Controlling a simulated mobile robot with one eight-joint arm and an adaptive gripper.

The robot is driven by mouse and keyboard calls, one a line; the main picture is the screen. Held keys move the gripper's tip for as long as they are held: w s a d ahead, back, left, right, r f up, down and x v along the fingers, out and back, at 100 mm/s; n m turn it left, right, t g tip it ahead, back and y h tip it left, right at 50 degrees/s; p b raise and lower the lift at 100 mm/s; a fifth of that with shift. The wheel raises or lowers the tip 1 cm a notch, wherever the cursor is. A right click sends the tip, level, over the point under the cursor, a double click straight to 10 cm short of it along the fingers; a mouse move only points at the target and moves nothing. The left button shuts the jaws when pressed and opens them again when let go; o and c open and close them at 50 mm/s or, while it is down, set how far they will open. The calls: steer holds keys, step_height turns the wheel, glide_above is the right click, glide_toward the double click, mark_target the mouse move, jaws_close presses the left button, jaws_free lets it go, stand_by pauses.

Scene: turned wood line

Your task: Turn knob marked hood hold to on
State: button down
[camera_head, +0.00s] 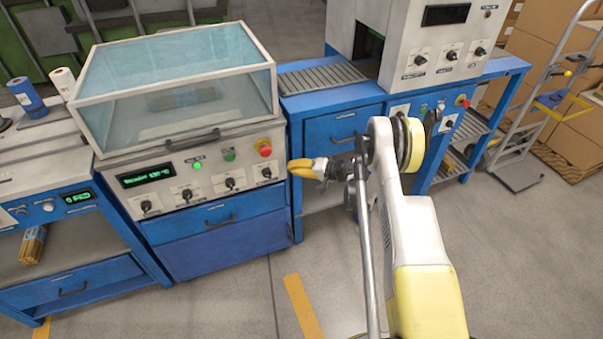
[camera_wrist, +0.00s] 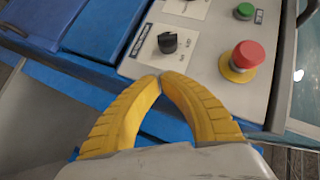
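The control panel (camera_head: 175,170) under the glass hood has a row of several black knobs, including the rightmost knob (camera_head: 266,172) and its left neighbour (camera_head: 230,183). Their labels are too small to read, so I cannot tell which is marked hood hold. My gripper (camera_head: 292,167) is just right of the panel's right end. In the wrist view my gripper (camera_wrist: 160,78) has its yellow fingertips together, with nothing seen between them. A black knob (camera_wrist: 167,42) on a white label plate appears just beyond the tips, apparently not touched.
The red button (camera_wrist: 247,55) is close to my fingers in the wrist view. A blue bench (camera_head: 340,122) stands right; floor in front is open.

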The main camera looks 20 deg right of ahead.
mark_target(264, 180)
steer(key=a+f, duration=0.1)
steer(key=w+a+b, duration=0.1)
steer(key=a, duration=0.1)
steer(key=w+a+f+b, duration=0.1)
steer(key=shift+a+f, duration=0.2)
steer(key=shift+f, duration=0.15)
steer(key=shift+a+f, duration=0.15)
steer(key=shift+a, duration=0.3)
steer(key=shift+a+f, duration=0.1)
steer(key=shift+f, duration=0.35)
stand_by(0.5)
steer(key=shift+a+f, duration=0.4)
steer(key=shift+f, duration=0.2)
steer(key=shift+a+f, duration=0.4)
steer(key=shift+a, duration=0.05)
steer(key=shift+a, duration=0.3)
steer(key=shift+r, duration=0.1)
stand_by(0.3)
